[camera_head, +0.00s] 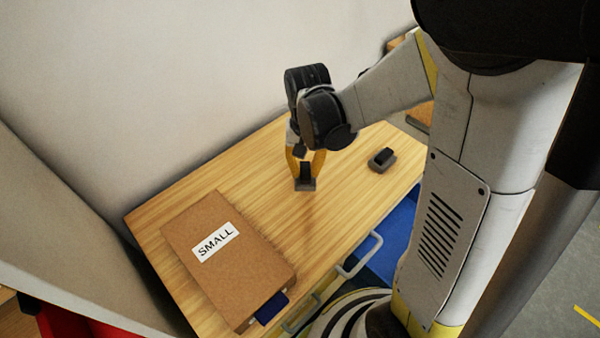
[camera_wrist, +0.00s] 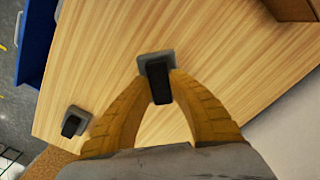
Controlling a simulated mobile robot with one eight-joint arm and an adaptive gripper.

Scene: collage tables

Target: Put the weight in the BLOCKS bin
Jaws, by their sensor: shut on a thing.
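My gripper (camera_head: 304,168) has yellow fingers pointing down at the wooden table. It is shut on a weight (camera_head: 304,184), a grey block with a black upright grip. In the wrist view the held weight (camera_wrist: 157,66) sits between the fingertips (camera_wrist: 160,82). It is at or just above the tabletop; I cannot tell whether it touches. A second, similar grey and black block (camera_head: 382,160) stands on the table to the right, and it also shows in the wrist view (camera_wrist: 74,122). No bin with a BLOCKS label is readable in either view.
A brown box labelled SMALL (camera_head: 212,255) lies on the wooden table (camera_head: 255,165) at the left front. A blue drawer or bin (camera_head: 395,243) shows below the table's front edge, near a grey handle (camera_head: 362,255). A wall stands behind the table. The tabletop between the box and gripper is clear.

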